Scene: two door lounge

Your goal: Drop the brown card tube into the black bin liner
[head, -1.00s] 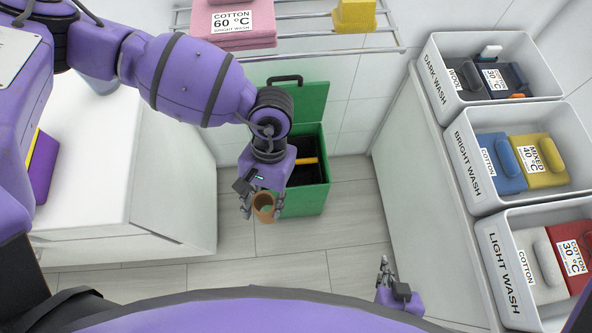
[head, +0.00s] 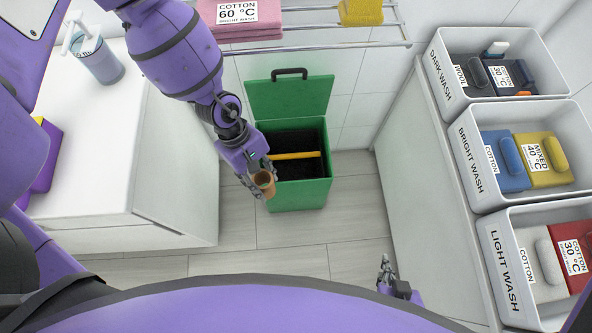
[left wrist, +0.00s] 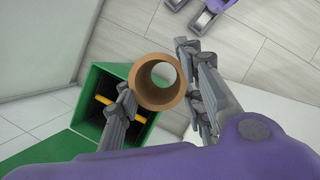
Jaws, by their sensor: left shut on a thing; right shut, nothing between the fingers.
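My left gripper (head: 257,180) is shut on the brown card tube (head: 264,181), held by the front left edge of the green bin (head: 299,197) in the head view. In the left wrist view the tube (left wrist: 158,70) shows end-on between the fingers, with the bin (left wrist: 119,78) below and to the left. The bin's lid (head: 289,97) stands open. The black bin liner (head: 298,141) lines the inside, and a yellow bar (head: 295,155) crosses the opening. My right gripper (head: 385,270) is shut and empty, low over the floor at the right.
A white counter (head: 97,135) with a blue-grey pump bottle (head: 98,60) stands left. White sorting bins, such as the bright wash bin (head: 470,170), line the right. A rack (head: 300,28) with folded towels is behind the bin. The middle floor is clear.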

